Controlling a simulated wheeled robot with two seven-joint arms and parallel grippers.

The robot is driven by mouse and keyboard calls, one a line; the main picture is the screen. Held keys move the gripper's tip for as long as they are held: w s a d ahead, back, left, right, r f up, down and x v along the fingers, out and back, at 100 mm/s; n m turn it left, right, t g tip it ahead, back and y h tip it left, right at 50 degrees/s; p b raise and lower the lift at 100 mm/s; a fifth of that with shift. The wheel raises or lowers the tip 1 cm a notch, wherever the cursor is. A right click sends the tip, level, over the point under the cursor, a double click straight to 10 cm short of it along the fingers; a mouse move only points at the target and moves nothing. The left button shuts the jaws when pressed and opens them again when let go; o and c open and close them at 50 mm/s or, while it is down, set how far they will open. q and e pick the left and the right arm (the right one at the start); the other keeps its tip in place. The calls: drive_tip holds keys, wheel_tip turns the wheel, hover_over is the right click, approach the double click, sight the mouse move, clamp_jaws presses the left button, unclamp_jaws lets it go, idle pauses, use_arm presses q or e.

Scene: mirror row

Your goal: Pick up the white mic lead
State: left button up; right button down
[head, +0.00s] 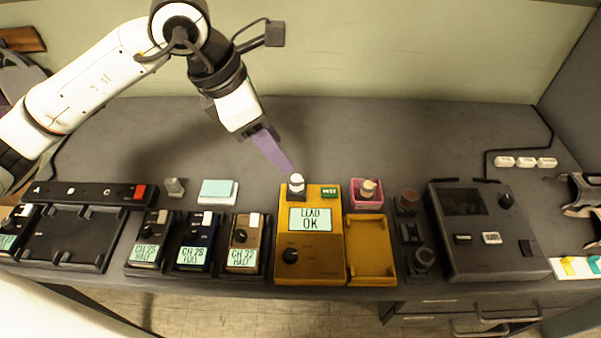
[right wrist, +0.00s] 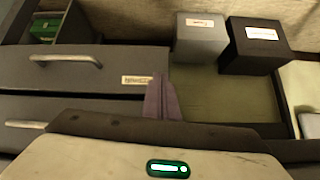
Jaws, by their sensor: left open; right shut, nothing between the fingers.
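A short white plug-like piece (head: 296,183), which looks like the white mic lead, stands upright at the top left of the yellow tester (head: 327,265). The tester's screen reads "LEAD OK". My left gripper (head: 279,155) is open and empty. Its purple fingers point down and right, with their tips close above and just left of the white piece. I cannot tell whether they touch it. In the right wrist view my right gripper (right wrist: 162,100) is shut and empty, in front of grey drawers.
A pink box (head: 367,200) with a cream-topped piece stands right of the tester. Three labelled packs, one a tan pack (head: 243,240), stand to its left. A grey console (head: 485,245) stands to the right. The back of the desk (head: 400,130) is clear.

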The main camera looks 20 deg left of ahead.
sight(297, 178)
use_arm(q)
drive_tip(key=p+x, duration=0.1)
drive_tip(key=x, duration=0.8)
drive_tip(key=shift+s, duration=0.15)
clamp_jaws()
